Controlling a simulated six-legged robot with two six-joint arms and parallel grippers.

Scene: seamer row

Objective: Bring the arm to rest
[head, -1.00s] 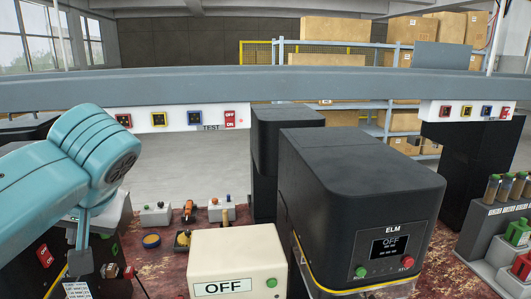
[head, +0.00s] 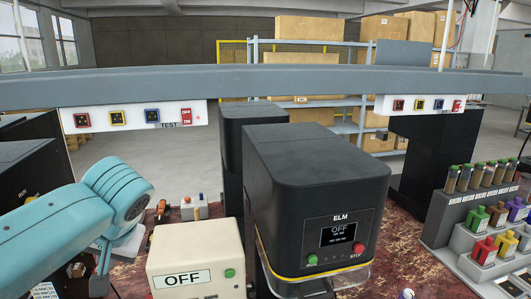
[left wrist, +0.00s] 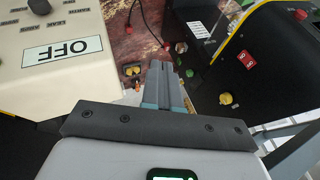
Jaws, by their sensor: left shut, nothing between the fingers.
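My left arm (head: 75,215), teal, comes in from the left in the head view and bends downward. My left gripper (head: 99,284) hangs low at its end, near the bottom edge, left of the cream box marked OFF (head: 195,262). In the left wrist view the grey fingers of my left gripper (left wrist: 163,68) are together, with nothing between them. The cream box shows there upside down at the upper left (left wrist: 60,55), apart from the fingers. My right gripper is not in view.
A black ELM machine (head: 315,180) with an OFF screen stands right of the cream box. A grey rack (head: 480,215) with tubes and coloured bottles is at the right. A grey beam (head: 270,85) spans above. A black machine (left wrist: 270,60) stands close right of the fingers.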

